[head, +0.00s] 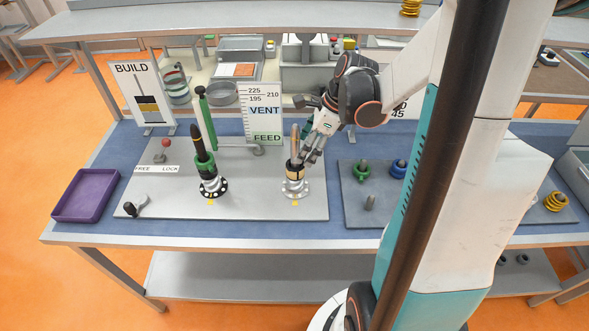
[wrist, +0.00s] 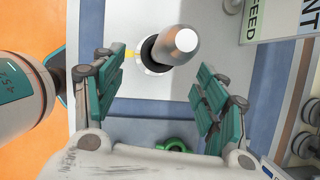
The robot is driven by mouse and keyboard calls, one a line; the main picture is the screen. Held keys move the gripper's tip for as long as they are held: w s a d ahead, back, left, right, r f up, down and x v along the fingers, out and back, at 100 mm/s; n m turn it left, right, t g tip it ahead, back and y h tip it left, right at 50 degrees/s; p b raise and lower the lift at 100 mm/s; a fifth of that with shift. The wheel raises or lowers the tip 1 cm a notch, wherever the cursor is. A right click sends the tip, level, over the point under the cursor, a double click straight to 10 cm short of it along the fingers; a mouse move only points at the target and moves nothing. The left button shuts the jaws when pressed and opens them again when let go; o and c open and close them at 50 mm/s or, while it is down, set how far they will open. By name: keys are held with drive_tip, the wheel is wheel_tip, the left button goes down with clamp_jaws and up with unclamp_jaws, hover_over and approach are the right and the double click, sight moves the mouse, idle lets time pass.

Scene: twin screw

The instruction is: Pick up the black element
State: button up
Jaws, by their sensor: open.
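On the right post (head: 295,132) of the grey plate, a dark band shows low around the post, with a tan band close to it. In the wrist view a black ring (wrist: 147,50) encircles the base of the blunt metallic post (wrist: 178,44), above a pale flange. I take this ring to be the black element. My gripper (head: 309,158) is open beside the upper part of this post. In the wrist view its teal-padded fingers (wrist: 157,65) are spread wide, with the post between and beyond them. Nothing is held. The fingers partly hide the post in the head view.
A green column (head: 205,118) and the VENT/FEED sign (head: 262,105) stand behind. A purple tray (head: 86,195) is at left; green and blue rings (head: 398,168) are at right.

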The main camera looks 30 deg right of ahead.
sight(297, 165)
drive_tip(key=b+x, duration=0.2)
drive_tip(key=x, duration=0.6)
drive_tip(key=shift+s+f, duration=0.1)
drive_tip(key=shift+f, duration=0.25)
drive_tip(key=c, duration=1.4)
drive_tip(key=shift+o, duration=0.2)
drive_tip(key=shift+r, duration=0.1)
